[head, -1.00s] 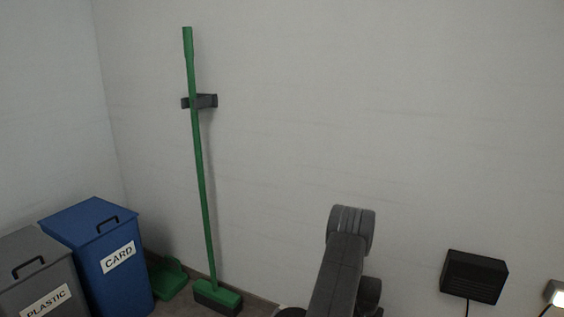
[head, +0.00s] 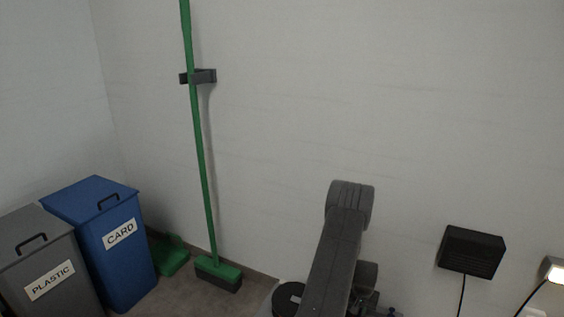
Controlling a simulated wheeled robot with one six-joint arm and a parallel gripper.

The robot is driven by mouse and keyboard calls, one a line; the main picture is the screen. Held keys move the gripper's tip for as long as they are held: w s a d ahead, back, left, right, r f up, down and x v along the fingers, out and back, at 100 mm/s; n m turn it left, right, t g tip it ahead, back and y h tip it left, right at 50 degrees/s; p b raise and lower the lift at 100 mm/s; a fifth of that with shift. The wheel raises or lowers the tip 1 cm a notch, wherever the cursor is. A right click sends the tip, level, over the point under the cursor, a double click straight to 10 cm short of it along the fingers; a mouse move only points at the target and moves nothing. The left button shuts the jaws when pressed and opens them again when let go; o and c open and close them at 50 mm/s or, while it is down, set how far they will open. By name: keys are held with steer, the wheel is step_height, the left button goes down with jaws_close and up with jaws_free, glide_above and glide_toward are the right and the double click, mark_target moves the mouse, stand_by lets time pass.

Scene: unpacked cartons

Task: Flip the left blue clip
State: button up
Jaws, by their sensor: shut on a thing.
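No blue clip shows in the head view. My gripper is not in view either. Only dark grey links of my own arm show, at the lower middle, running down past the bottom edge. What my gripper holds cannot be seen.
A grey PLASTIC bin (head: 50,262) and a blue CARD bin (head: 118,262) stand at the lower left. A green broom (head: 203,165) leans upright in a dark wall holder (head: 204,76), beside a green dustpan (head: 171,258). A black box (head: 472,251) and a lit lamp (head: 551,269) are at the right.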

steer(key=shift+s+a+f, duration=0.1)
steer(key=shift+s+f, duration=0.15)
steer(key=shift+s+a+f+b, duration=0.1)
steer(key=shift+s+f+b, duration=0.1)
steer(key=shift+f+b, duration=0.25)
steer(key=shift+s+a+f+b, duration=0.1)
steer(key=shift+s+f+b, duration=0.1)
steer(key=shift+f+b, duration=0.15)
steer(key=o, duration=0.7)
steer(key=shift+c, duration=0.2)
steer(key=shift+w, duration=0.1)
steer(key=shift+r+p, duration=0.3)
steer(key=shift+r, duration=0.1)
steer(key=shift+w+d+r+p, duration=0.1)
steer(key=shift+r+p, duration=1.35)
steer(key=shift+r, duration=1.8)
